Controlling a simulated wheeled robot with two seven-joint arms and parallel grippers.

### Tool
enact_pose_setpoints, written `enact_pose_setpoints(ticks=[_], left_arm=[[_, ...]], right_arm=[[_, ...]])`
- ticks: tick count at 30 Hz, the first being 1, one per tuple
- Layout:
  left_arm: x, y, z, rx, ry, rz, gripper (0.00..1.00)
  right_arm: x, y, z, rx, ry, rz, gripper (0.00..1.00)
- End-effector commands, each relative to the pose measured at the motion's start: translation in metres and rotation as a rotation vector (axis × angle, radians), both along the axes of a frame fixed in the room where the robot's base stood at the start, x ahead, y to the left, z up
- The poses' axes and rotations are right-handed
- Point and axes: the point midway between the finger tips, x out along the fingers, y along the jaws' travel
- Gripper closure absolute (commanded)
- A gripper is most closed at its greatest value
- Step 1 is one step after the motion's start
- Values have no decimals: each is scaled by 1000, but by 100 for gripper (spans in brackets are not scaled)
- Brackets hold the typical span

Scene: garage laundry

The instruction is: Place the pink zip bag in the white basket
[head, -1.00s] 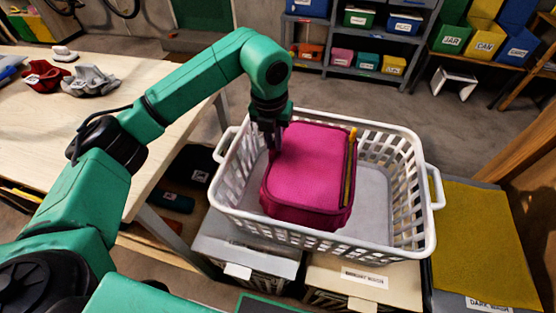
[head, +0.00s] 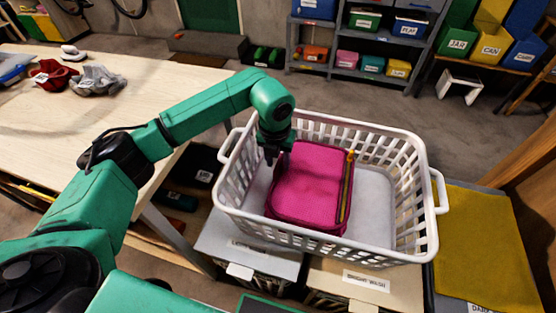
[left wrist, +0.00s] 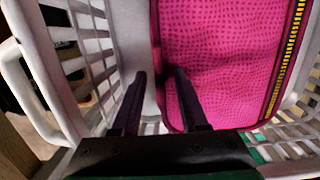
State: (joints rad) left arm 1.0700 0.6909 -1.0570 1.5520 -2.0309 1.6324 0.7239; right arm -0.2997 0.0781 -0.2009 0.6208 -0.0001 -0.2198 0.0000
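The pink zip bag (head: 308,183) lies inside the white basket (head: 393,247), in its left half, with its yellow zip along the right side. My left gripper (head: 272,158) is inside the basket at the bag's left edge, pointing down. In the left wrist view the two fingers (left wrist: 160,76) stand apart with nothing clamped between them. The pink bag (left wrist: 225,60) lies below and to the right, its left edge showing in the gap. The basket wall (left wrist: 62,62) is to the left. My right gripper is not in view.
The basket stands on bins labelled for washing, including a beige one (head: 362,280). A yellow cloth (head: 490,245) lies to the right. A wooden table (head: 120,95) with a red item and grey gloves is at the left. The basket's right half is empty.

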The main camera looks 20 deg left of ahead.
Motion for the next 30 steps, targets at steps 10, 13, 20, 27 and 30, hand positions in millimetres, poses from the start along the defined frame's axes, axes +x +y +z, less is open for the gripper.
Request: enact_pose_setpoints(ticks=[10,13,20,27,30], left_arm=[[-3,0,43,-1,-7,-1,57],[-7,0,72,-1,-7,0,57],[-13,1,116,0,-2,-1,57],[-15,1,121,0,0,-1,57],[-14,1,121,0,0,-1,57]], right_arm=[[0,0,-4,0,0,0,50],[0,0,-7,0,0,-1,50],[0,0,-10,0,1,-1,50],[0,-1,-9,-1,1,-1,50],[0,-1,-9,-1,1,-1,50]])
